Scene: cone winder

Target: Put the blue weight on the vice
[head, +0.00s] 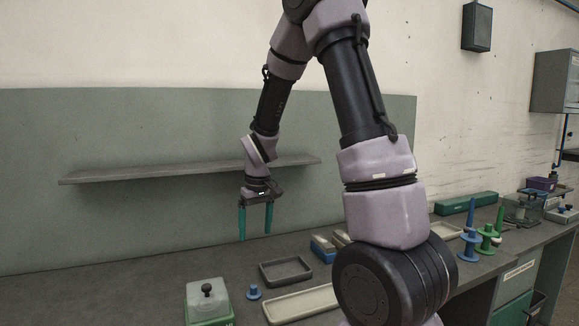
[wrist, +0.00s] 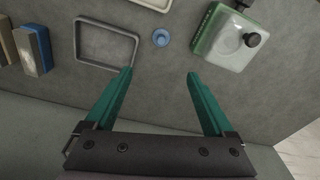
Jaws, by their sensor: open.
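The blue weight (head: 253,292) is small, with a wide base and a narrower knob. It stands upright on the grey bench, just right of the green and white box. In the wrist view the blue weight (wrist: 161,37) lies beyond the fingertips, roughly centred between them. My gripper (head: 255,228) is open and empty, teal fingers pointing down, well above the bench. In the wrist view my gripper (wrist: 160,75) has clear space between its fingers. I cannot make out a vice for certain; my arm hides part of the bench.
A green and white box with a black knob (head: 207,300) stands left of the weight. A dark tray (head: 286,281) and a pale tray (head: 300,304) lie to its right. A wall shelf (head: 190,172) is behind my gripper. Blue and green spindles (head: 470,240) stand farther right.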

